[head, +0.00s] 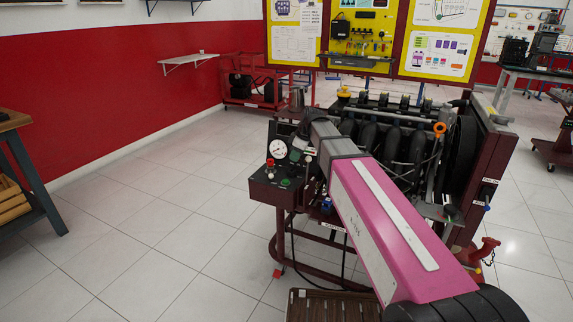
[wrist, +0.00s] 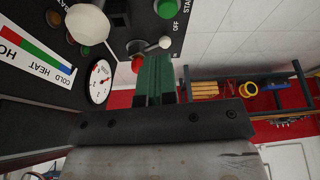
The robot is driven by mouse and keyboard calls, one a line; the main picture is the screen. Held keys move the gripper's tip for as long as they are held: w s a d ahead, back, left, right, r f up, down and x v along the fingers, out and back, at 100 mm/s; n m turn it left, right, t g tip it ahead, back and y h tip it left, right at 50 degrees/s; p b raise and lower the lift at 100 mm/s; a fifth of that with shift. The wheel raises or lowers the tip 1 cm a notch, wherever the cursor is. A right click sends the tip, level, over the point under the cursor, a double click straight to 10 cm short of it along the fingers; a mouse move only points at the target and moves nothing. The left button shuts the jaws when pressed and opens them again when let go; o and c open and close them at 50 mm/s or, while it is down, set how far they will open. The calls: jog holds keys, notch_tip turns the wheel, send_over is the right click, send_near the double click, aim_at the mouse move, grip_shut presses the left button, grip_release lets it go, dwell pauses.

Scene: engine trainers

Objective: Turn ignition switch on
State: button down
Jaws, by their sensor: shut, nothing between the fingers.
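The engine trainer's dark control panel (head: 272,190) stands left of my arm in the head view. In the wrist view, a small lever switch with a pale rounded tip (wrist: 164,42) sits on the panel near the OFF label; I take it to be the ignition switch. A red part (wrist: 138,64) shows beside it. My gripper (wrist: 155,58) has green fingers closed together, with nothing between them. The fingertips are right at the lever in the picture and partly cover it; whether they touch cannot be told. A green button (wrist: 167,8) is beside the OFF and START labels.
A white round knob (wrist: 87,24) and a dial gauge (wrist: 100,82) are on the panel left of my fingers. The engine (head: 390,140) is behind my pink arm. A wooden table (head: 22,150) stands far left, with open floor between.

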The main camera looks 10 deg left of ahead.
aim_at(270, 172)
jog(key=x, duration=0.9)
jog(key=shift+a+f, duration=0.15)
jog(key=shift+f, duration=0.1)
jog(key=shift+w+a, duration=0.25)
jog(key=shift+a, duration=1.6)
jog(key=shift+s+a+m+t, duration=0.3)
jog(key=shift+a+m, duration=0.35)
jog(key=shift+m, duration=0.35)
jog(key=shift+s+a+m+t, duration=0.25)
jog(key=shift+a+m, duration=0.25)
jog(key=shift+m, duration=0.3)
jog(key=shift+a+m+t+h, duration=0.65)
jog(key=shift+a+m, duration=0.8)
jog(key=shift+m, duration=0.45)
jog(key=shift+w+a+m+h, duration=0.2)
jog(key=shift+a+m+h, duration=0.15)
jog(key=shift+a+m, duration=0.6)
jog(key=shift+w+a, duration=0.3)
jog(key=shift+a, duration=0.35)
jog(key=shift+w+a, duration=0.1)
jog(key=shift+a, duration=0.05)
